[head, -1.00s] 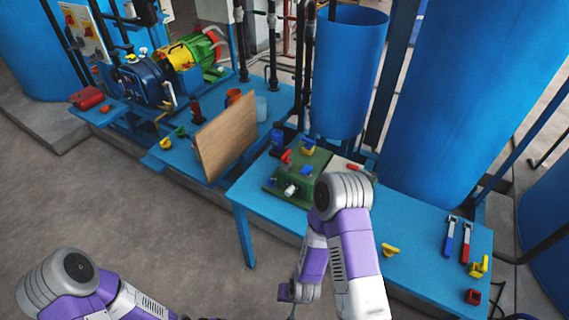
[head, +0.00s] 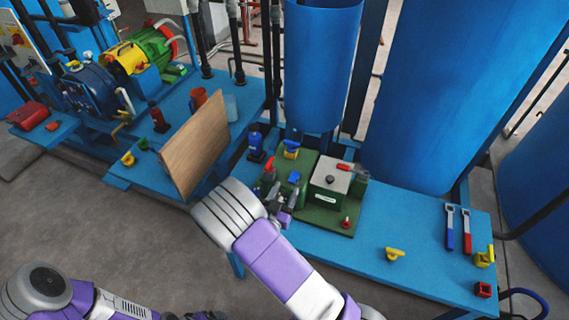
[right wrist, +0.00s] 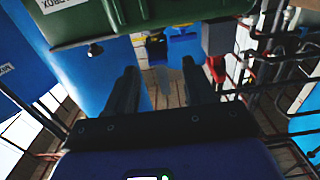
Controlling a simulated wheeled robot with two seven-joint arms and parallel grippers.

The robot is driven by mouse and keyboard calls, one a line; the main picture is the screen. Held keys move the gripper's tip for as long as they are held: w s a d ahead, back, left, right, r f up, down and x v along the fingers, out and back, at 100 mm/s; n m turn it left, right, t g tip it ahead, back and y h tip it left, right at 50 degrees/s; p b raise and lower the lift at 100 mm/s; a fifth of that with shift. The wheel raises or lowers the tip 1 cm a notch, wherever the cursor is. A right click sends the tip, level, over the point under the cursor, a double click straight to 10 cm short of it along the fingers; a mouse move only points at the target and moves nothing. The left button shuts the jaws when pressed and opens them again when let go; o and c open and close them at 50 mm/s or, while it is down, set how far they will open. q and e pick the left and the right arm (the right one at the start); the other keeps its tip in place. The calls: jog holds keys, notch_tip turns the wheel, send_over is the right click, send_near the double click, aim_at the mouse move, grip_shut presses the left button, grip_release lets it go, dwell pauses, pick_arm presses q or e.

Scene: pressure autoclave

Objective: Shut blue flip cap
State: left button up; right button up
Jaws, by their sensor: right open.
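A green unit (head: 325,205) stands on the blue table. Along its left side are a yellow part (head: 291,150), a small blue cap (head: 294,177) and a red part (head: 269,163). The blue cap is too small to tell how far it is tilted. My right gripper (head: 283,205) is at the unit's near left edge, just in front of the blue cap. In the right wrist view the open, empty fingers (right wrist: 160,82) point toward the blue cap (right wrist: 184,46), apart from it. My left arm shows at bottom left; its fingers are out of frame.
A brown board (head: 195,145) stands upright left of the unit. A blue bottle (head: 255,145) is behind. A yellow part (head: 395,254), blue and red handled tools (head: 459,228) and a red block (head: 483,290) lie to the right. The front middle of the table (head: 370,265) is mostly clear.

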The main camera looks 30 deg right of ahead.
aim_at(294, 177)
jog(key=shift+b+x, duration=0.45)
jog(key=shift+x, duration=3.15)
jog(key=shift+s+d, duration=0.1)
